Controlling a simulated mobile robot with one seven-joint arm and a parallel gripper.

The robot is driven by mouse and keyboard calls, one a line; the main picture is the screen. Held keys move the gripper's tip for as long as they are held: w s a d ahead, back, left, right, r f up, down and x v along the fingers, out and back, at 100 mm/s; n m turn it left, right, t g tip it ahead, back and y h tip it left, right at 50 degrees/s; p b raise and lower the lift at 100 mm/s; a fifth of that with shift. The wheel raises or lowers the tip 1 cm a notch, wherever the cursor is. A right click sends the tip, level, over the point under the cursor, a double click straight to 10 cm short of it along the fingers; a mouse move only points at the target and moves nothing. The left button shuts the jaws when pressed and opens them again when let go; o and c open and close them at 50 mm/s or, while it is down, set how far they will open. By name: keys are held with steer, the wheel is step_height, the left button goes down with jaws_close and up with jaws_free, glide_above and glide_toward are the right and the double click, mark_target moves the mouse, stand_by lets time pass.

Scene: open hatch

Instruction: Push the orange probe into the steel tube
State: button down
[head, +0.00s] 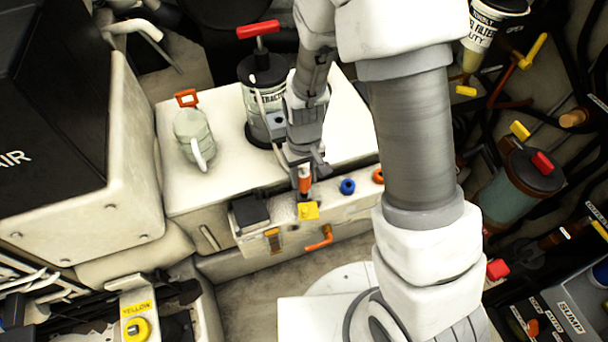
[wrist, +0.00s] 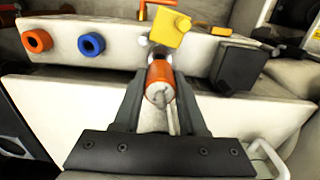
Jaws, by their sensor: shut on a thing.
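My gripper (wrist: 158,85) is shut on the orange probe (wrist: 160,80), which lies between its two dark fingers. In the head view my gripper (head: 304,176) points down at the front edge of the white box, with the orange probe (head: 304,185) at its tip. The far end of the probe is by a small grey metal piece below the yellow block (wrist: 170,27). This may be the steel tube, mostly hidden behind the probe. I cannot tell whether the probe touches it or has entered it. The yellow block also shows in the head view (head: 309,211).
A blue ring (wrist: 91,45) and an orange ring (wrist: 37,41) sit to one side, a black box (wrist: 238,66) to the other. A red-handled canister (head: 262,75) and a pale jug (head: 193,136) stand on the white box top (head: 225,190).

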mark_target(304, 186)
steer(key=shift+f+b, duration=1.6)
steer(key=shift+f, duration=0.5)
steer(key=shift+c, duration=1.9)
jaws_free()
steer(key=shift+r, duration=0.1)
step_height(304, 186, up, 17)
steer(key=p, duration=0.6)
steer(key=shift+r, duration=0.2)
